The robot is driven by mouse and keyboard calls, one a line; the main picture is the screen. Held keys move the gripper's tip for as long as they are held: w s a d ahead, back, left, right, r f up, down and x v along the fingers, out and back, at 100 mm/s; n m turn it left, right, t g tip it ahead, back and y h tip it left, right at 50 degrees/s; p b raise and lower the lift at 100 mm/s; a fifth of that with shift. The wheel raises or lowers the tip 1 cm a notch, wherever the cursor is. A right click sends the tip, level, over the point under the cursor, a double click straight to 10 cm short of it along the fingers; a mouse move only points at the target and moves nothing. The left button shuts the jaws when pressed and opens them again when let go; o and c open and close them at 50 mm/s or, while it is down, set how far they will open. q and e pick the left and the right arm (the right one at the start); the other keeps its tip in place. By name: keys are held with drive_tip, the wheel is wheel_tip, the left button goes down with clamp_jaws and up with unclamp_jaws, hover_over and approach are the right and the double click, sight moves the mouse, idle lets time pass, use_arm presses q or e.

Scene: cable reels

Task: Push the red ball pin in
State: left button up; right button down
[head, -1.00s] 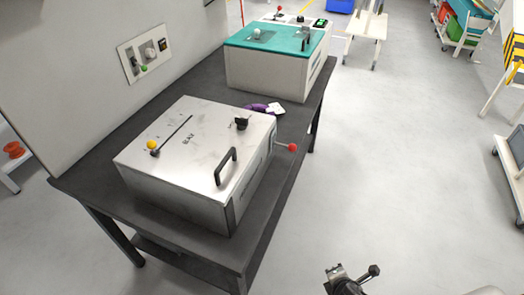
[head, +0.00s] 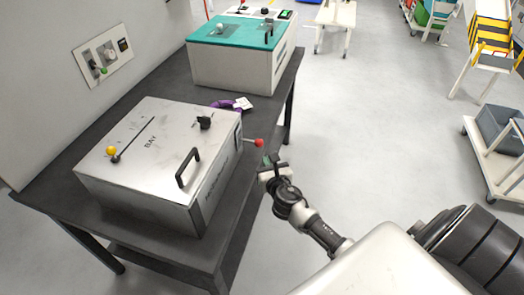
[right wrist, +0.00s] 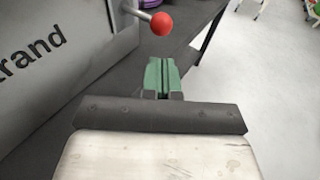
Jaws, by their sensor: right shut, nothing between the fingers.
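The red ball pin (head: 259,143) sticks out on a thin rod from the right side of the silver metal box (head: 165,150). In the right wrist view the red ball (right wrist: 162,24) is just beyond and slightly left of my fingertips, with a gap between. My right gripper (head: 268,160) is near the ball, to its lower right in the head view. Its green fingers (right wrist: 161,75) are shut with nothing between them. My left gripper is not in view.
The silver box stands on a dark table (head: 256,190) and has a black handle (head: 187,167), a black knob (head: 204,122) and a yellow ball lever (head: 112,151). A teal-topped box (head: 240,65) and a purple ring (head: 226,104) are behind. Floor right of the table is open.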

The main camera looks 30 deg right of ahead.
sight(256, 142)
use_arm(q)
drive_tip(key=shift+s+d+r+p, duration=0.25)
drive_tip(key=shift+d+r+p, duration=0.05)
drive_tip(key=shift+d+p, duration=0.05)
use_arm(e)
drive_tip(key=shift+w+d+r, duration=0.1)
drive_tip(key=shift+w+d, duration=0.1)
drive_tip(key=shift+w, duration=0.55)
drive_tip(key=shift+w+d+r, duration=0.1)
drive_tip(key=shift+w+d, duration=0.1)
drive_tip(key=shift+w, duration=0.6)
drive_tip(key=shift+w+d+r, duration=0.1)
drive_tip(key=shift+w+d, duration=0.1)
drive_tip(key=shift+w, duration=0.55)
drive_tip(key=w+a, duration=0.2)
drive_tip(key=shift+w+a+b, duration=0.25)
drive_tip(key=shift+w+b, duration=0.1)
drive_tip(key=shift+w, duration=0.05)
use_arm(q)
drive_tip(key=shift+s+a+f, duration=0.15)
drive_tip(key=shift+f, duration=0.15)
use_arm(e)
drive_tip(key=shift+s, duration=0.1)
